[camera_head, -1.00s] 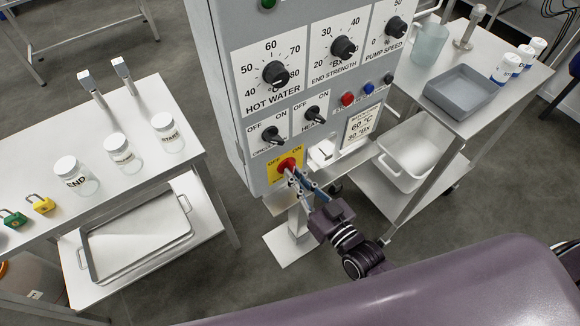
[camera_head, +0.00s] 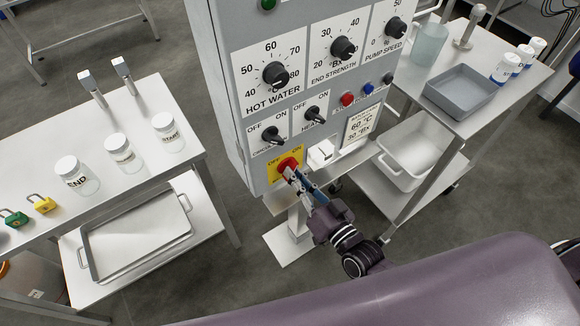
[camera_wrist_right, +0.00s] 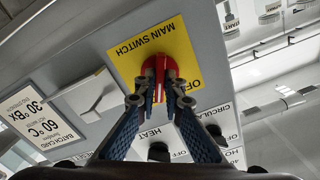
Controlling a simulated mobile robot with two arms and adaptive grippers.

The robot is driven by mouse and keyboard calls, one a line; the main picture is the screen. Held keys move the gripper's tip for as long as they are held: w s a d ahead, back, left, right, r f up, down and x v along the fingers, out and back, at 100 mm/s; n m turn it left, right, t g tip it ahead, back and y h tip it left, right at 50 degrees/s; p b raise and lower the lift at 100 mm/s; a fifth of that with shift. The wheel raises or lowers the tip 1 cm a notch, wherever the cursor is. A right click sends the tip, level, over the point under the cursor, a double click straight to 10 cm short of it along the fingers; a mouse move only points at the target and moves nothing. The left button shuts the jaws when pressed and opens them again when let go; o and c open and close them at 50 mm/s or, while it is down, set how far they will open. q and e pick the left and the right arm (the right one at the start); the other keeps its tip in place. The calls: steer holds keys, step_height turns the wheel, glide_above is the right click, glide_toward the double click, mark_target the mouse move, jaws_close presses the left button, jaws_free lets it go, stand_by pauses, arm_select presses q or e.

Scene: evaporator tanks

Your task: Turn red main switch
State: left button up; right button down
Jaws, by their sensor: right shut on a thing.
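The red main switch (camera_head: 288,166) sits on a yellow plate (camera_head: 275,175) marked OFF and ON, low on the grey control panel. In the right wrist view the red switch (camera_wrist_right: 157,68) is in front of the yellow plate (camera_wrist_right: 183,46), which reads MAIN SWITCH. My right gripper (camera_head: 292,178) is at the switch, with its fingers on either side of the red handle. In the wrist view my right gripper (camera_wrist_right: 160,98) is shut on the handle, and its fingertips hide part of it. My left gripper is not in view.
The panel (camera_head: 232,134) carries HOT WATER, END STRENGTH and PUMP SPEED knobs and smaller switches above. A white block (camera_head: 321,153) is right of the yellow plate. A table with jars and padlocks (camera_head: 42,205) stands left. A cart with a grey tray (camera_head: 437,88) stands right.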

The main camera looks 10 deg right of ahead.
steer(key=shift+m, duration=1.1)
steer(key=shift+f+m, duration=0.1)
steer(key=shift+m, duration=0.6)
steer(key=c, duration=2)
jaws_free()
steer(key=shift+o, duration=0.2)
steer(key=shift+s, duration=0.1)
steer(key=v, duration=1.2)
